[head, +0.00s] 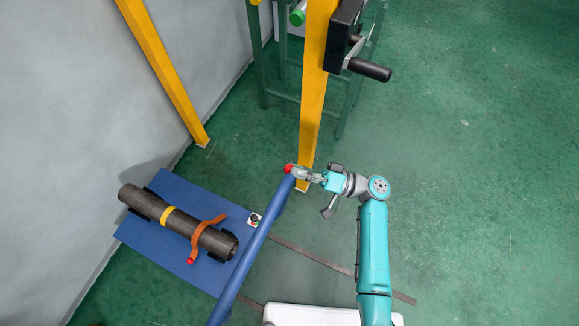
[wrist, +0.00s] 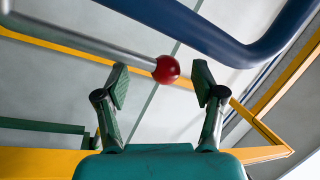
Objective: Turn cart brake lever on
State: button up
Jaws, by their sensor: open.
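The lever shows in the wrist view as a grey rod (wrist: 95,42) ending in a red ball knob (wrist: 166,69). In the head view the red knob (head: 289,169) is beside the top end of the cart's blue handle tube (head: 252,255). My gripper (head: 301,174) is at the knob, to its right. In the wrist view my gripper (wrist: 160,86) is open, with one finger on each side of the knob and gaps between. The lever's pivot is out of the wrist view and cannot be made out in the head view.
The blue cart (head: 174,189) carries a dark pipe (head: 154,205) with an orange strap (head: 196,236). A yellow post (head: 314,85) with a black crank handle (head: 371,70) rises close behind my gripper. The blue tube (wrist: 205,32) passes just above the knob. Green floor is open at right.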

jog(key=shift+x, duration=1.05)
grip_shut()
